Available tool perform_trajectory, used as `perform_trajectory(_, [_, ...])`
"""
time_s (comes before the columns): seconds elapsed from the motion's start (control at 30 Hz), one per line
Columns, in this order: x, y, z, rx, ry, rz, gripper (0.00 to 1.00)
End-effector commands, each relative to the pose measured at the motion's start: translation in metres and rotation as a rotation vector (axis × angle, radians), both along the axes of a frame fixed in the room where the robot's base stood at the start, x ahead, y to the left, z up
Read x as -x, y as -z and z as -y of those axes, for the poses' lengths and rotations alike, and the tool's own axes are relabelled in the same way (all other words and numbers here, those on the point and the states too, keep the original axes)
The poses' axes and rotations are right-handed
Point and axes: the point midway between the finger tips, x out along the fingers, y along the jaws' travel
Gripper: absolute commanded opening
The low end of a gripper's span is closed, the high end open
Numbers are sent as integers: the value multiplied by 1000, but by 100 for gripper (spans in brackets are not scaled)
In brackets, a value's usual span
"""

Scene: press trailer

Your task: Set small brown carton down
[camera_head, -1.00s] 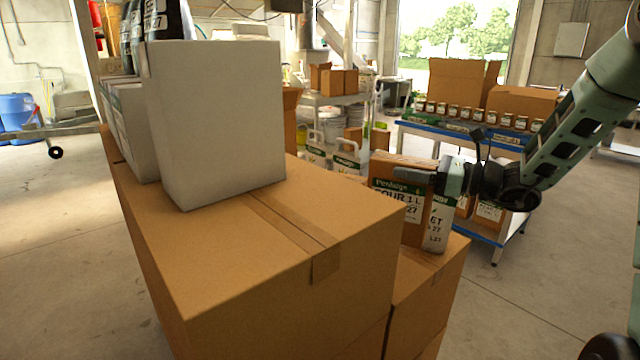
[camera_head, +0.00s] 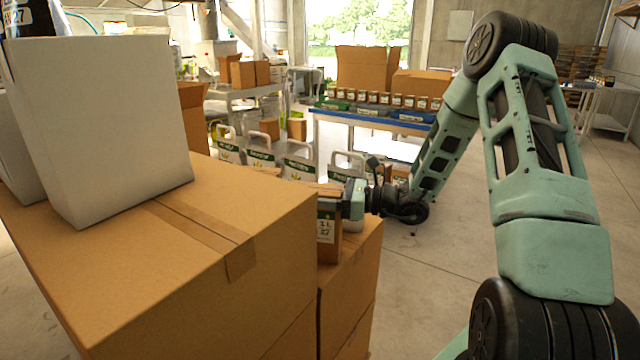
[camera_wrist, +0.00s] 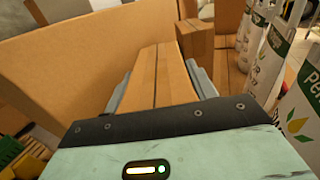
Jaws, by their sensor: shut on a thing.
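The small brown carton (camera_head: 326,226) has a white label and is partly hidden behind the large brown box in the head view. My gripper (camera_head: 338,196) is shut on it from the right side. In the wrist view the carton (camera_wrist: 160,78) lies between the two grey fingers of my gripper (camera_wrist: 160,90), its taped top showing.
A large brown box (camera_head: 200,270) stands close on the left, with a white carton (camera_head: 110,130) on top. Several white jugs (camera_head: 300,165) stand just behind my gripper. A blue-edged table (camera_head: 375,120) with jars is farther back. Open floor (camera_head: 420,300) lies to the right.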

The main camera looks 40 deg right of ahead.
Motion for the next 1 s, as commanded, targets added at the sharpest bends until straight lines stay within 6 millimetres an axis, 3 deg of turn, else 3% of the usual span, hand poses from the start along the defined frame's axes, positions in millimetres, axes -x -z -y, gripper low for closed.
perform_trajectory(0.4, [-1, 3, 0, -1, -1, 6, 0])
perform_trajectory(0.43, [0, 4, 0, 1, 0, 1, 62])
perform_trajectory(0.5, [0, 4, 0, 1, 0, 1, 78])
perform_trajectory(0.83, [0, 0, 0, 1, 0, 1, 78])
perform_trajectory(1.0, [15, 2, 16, 4, 5, 1, 78])
